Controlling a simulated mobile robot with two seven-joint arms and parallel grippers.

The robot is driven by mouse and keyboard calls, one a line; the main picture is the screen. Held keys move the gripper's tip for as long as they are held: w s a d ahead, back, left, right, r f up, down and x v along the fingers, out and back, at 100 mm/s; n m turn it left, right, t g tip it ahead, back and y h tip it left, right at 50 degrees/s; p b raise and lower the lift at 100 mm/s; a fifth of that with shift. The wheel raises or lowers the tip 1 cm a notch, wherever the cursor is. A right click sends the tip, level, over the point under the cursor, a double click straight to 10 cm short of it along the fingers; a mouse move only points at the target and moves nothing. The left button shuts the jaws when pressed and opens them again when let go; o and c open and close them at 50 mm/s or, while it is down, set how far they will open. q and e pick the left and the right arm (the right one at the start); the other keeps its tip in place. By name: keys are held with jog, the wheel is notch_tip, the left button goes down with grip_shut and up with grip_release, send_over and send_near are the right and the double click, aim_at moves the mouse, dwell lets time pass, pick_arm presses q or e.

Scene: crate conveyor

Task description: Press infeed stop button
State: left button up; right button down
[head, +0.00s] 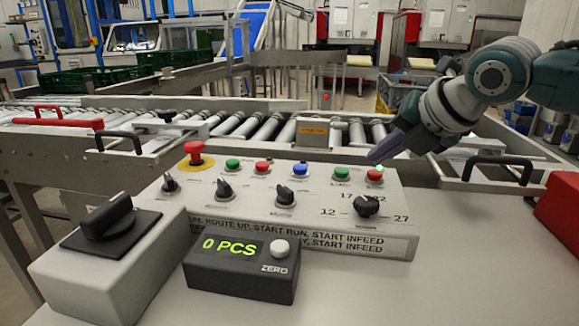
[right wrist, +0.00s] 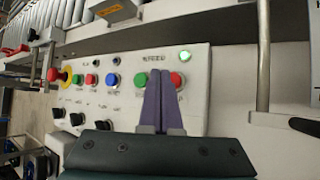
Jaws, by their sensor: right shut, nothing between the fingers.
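The infeed stop button is the red button (head: 374,176) at the right end of the control panel (head: 300,222), beside a green button (head: 342,174). My right gripper (head: 375,158) is shut and empty, its purple fingers pointing down to the left just above and behind the red button. In the right wrist view the closed fingertips (right wrist: 161,73) lie between the green button (right wrist: 141,80) and the red button (right wrist: 177,80), nearer the red one. I cannot tell any contact; they look slightly apart. My left gripper is not in view.
A small green lamp (right wrist: 185,56) is lit behind the red button. A red mushroom button (head: 194,152) and several knobs share the panel. A counter box (head: 242,268) and a switch box (head: 105,265) stand in front. A black handle (head: 498,162) is at right; rollers (head: 270,128) run behind.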

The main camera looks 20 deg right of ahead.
jog(key=shift+f, duration=0.15)
jog(key=shift+f, duration=0.3)
dwell(0.6)
jog(key=shift+f, duration=0.3)
jog(key=shift+f+b, duration=0.2)
jog(key=shift+b, duration=0.1)
dwell(0.4)
jog(key=shift+r+p, duration=0.85)
jog(key=shift+p, duration=0.05)
jog(key=shift+r, duration=0.1)
